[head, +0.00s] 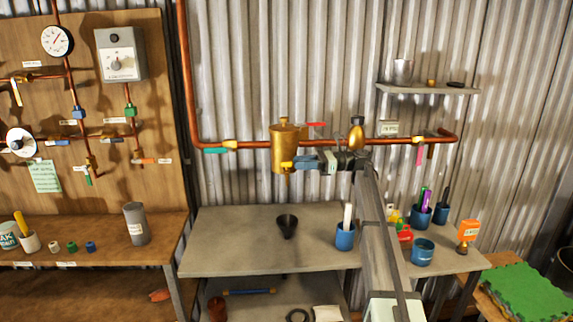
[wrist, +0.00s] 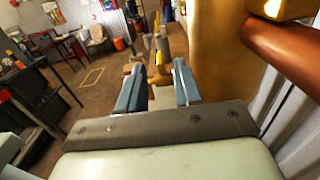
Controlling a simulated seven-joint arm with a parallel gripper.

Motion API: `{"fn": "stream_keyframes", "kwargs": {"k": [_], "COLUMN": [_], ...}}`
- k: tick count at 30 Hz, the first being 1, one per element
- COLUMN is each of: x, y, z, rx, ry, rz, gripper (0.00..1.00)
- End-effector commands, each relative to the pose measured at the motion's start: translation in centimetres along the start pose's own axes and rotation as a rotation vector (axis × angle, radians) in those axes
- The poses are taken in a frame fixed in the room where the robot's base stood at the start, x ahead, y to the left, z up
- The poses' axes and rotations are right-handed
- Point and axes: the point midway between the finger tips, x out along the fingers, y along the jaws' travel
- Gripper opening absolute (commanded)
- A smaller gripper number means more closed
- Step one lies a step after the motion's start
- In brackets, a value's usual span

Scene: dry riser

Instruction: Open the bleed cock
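A brass pot (head: 284,150) sits in the copper pipe run on the corrugated wall, with a small outlet below it. My gripper (head: 296,163) is at the pot's lower right side, with its blue fingers pointing left. In the wrist view my gripper (wrist: 158,82) is open, and a small brass fitting (wrist: 160,76) shows between the fingers with a visible gap. I cannot tell whether either finger touches it. No readable label marks the bleed cock, and my fingers partly hide the fitting. A red lever (head: 316,124) sticks out right of the pot's top.
A teal-handled valve (head: 217,150) is left of the pot, and a pink-handled valve (head: 420,155) is at right. A grey bench (head: 230,250) below holds a dark funnel (head: 287,226) and a blue cup (head: 345,237). The copper pipe (wrist: 290,50) runs close beside my gripper.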

Motion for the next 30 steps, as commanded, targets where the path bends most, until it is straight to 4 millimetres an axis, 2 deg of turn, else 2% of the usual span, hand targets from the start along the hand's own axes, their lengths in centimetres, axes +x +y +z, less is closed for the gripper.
{"fn": "stream_keyframes", "kwargs": {"k": [3, 9, 15, 24, 30], "x": [2.1, 4.4, 5.3, 5.4, 5.4], "y": [0.1, 0.0, 0.0, 0.0, 0.0], "z": [0.0, 0.0, 0.0, 0.0, 0.0], "rx": [0.000, -0.001, -0.001, -0.001, -0.001], "ry": [0.000, 0.000, 0.000, 0.000, 0.000], "rz": [0.001, 0.000, 0.000, -0.001, -0.001], "gripper": [0.34, 0.34, 0.34, 0.34, 0.15]}}
